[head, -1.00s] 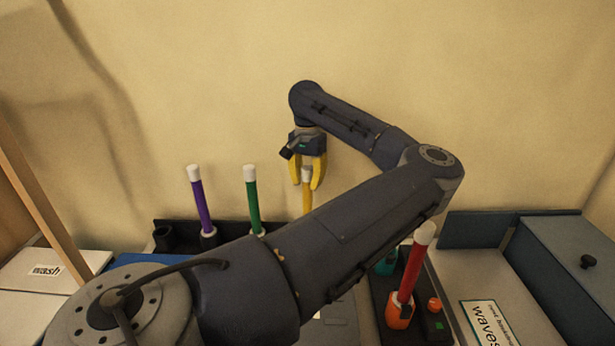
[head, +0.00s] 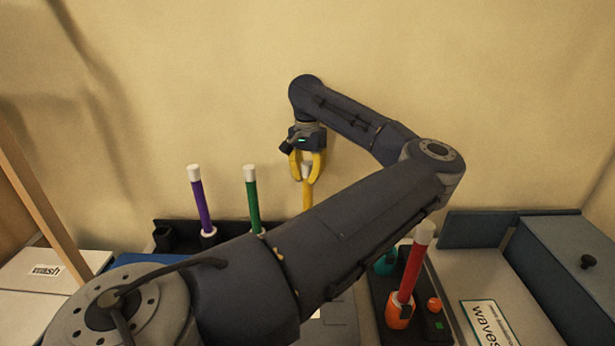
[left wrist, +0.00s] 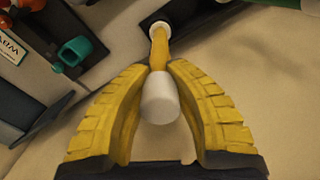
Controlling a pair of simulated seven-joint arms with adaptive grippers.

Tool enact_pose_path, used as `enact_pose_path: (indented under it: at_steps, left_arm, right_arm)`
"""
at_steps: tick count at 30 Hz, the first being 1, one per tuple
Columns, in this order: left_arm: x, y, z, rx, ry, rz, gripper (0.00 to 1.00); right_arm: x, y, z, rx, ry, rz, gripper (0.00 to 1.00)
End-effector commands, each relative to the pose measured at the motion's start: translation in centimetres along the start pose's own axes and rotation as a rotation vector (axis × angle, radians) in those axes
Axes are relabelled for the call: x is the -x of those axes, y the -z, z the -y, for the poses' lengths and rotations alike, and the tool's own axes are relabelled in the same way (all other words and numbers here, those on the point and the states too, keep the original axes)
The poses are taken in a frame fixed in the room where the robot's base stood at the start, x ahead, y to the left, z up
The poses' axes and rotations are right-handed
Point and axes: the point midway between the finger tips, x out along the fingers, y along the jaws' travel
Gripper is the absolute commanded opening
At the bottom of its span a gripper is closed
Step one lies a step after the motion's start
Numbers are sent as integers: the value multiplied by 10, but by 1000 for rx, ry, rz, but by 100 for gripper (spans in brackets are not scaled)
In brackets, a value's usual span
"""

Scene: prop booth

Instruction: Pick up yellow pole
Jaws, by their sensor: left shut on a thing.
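The yellow pole (head: 307,197) stands upright behind my arm in the head view, with a white cap at its top. Its lower part is hidden there by my arm. My left gripper (head: 307,178) comes down from above and is shut on the pole just below the cap. In the left wrist view the yellow fingers (left wrist: 160,70) close around the pole (left wrist: 159,48), and the white cap (left wrist: 160,98) sits between them. The pole's far end meets a white ring (left wrist: 160,27) on the dark rack. My right gripper is not in view.
A purple pole (head: 202,205) and a green pole (head: 252,205) stand in the dark rack (head: 180,228) to the left. A red pole (head: 411,270) stands in an orange holder at right. A blue-grey box (head: 565,265) is far right.

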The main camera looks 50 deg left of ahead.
Motion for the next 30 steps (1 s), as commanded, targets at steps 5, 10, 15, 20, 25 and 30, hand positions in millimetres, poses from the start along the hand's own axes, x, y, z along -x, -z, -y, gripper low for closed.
enact_pose_path:
  at_steps: [5, 10, 15, 20, 25, 30]
  left_arm:
    - [25, 0, 0, 0, 0, -2, 0]
    - [55, 0, 0, 1, 0, -3, 0]
    - [87, 0, 0, 0, -1, -3, 0]
    - [119, 0, 0, 1, -1, -4, 0]
    - [149, 0, 0, 0, -1, -2, 0]
    - [170, 0, 0, -1, 0, -2, 0]
  right_arm:
    - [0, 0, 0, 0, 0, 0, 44]
    - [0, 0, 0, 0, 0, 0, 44]
    - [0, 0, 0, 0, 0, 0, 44]
    - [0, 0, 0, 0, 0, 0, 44]
    - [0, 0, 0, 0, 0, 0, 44]
    - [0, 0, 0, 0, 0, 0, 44]
